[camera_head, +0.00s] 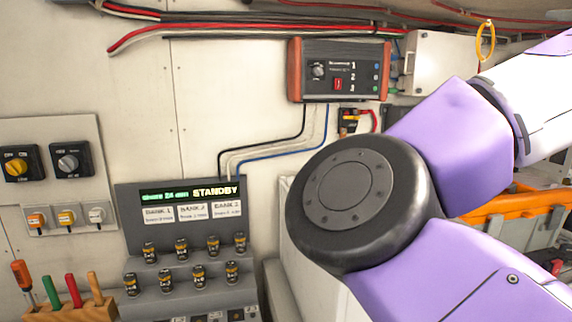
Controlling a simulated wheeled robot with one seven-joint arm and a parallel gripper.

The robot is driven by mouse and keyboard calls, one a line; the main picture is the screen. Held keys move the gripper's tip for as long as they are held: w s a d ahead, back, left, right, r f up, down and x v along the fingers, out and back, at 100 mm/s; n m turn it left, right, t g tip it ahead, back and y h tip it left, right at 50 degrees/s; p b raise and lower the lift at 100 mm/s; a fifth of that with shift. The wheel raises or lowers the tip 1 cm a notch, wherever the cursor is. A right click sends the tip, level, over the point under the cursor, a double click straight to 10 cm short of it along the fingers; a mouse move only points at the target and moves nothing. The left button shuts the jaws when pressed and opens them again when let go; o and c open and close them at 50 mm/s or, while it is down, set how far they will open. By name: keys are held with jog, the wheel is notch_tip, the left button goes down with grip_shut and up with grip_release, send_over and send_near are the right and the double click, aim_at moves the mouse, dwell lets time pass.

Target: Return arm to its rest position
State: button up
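My arm shows large on the right side of the head view, with purple and white links and a dark round joint. My gripper is not in the frame, so its state and anything in it are hidden. The arm is bent at the dark joint, one link running to the upper right and one to the lower right. It stands in front of part of the wall and part of an orange case (492,212).
A grey panel (130,232) with a STANDBY display and several small cylinders stands left of the arm. A black and orange device (341,82) hangs above. Rotary switches (70,161) are on the left wall. A yellow ring (486,41) hangs upper right.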

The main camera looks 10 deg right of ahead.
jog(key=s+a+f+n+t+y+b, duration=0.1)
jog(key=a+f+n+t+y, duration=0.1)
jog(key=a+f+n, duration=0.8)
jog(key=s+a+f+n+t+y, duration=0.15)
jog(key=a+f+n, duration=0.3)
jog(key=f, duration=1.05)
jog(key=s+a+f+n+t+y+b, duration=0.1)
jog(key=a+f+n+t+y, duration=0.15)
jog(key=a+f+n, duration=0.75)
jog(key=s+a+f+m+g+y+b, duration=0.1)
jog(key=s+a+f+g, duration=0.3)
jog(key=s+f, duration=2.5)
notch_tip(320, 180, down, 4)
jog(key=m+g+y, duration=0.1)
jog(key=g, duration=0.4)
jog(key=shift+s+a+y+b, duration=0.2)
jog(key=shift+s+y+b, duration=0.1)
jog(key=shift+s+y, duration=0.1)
